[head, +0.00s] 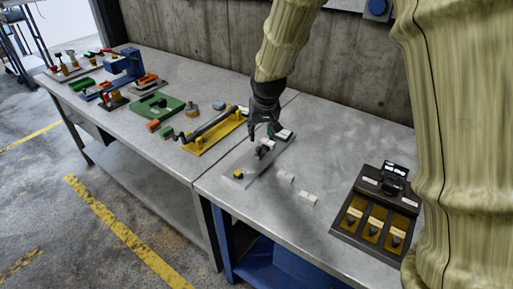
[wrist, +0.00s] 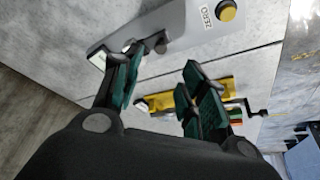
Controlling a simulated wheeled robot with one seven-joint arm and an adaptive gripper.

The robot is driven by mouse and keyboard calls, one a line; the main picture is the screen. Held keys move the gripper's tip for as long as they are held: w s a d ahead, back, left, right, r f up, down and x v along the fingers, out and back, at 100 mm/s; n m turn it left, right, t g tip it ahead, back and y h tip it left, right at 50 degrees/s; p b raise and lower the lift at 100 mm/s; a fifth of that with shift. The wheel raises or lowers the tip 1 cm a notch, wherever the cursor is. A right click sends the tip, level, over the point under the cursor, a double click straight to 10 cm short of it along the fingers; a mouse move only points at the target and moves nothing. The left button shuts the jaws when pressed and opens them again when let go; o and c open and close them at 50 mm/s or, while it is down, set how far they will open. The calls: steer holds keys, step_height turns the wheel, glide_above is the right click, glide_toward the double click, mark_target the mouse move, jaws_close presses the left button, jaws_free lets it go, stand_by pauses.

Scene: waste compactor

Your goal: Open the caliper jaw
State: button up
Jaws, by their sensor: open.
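The caliper (head: 243,172) is a long light-grey plate lying on the bench, with a yellow button at its near end and a small pale display at its far end. In the wrist view the caliper plate (wrist: 190,22) runs along the top, with the yellow button (wrist: 227,11) beside a ZERO label. Small dark and grey jaw parts (head: 265,148) stand on the plate; they also show in the wrist view (wrist: 155,42), close to the left finger. My gripper (head: 262,133) is open and empty above the plate's far half. Its green-padded fingers (wrist: 160,72) partly hide the display end.
A black box with yellow panels (head: 377,214) stands farther right. A yellow fixture with a dark cylinder (head: 213,133) is close on the left.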

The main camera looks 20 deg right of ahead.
mark_target(258, 148)
steer(key=shift+p+x, duration=1.1)
steer(key=shift+x, duration=4.15)
jaws_close()
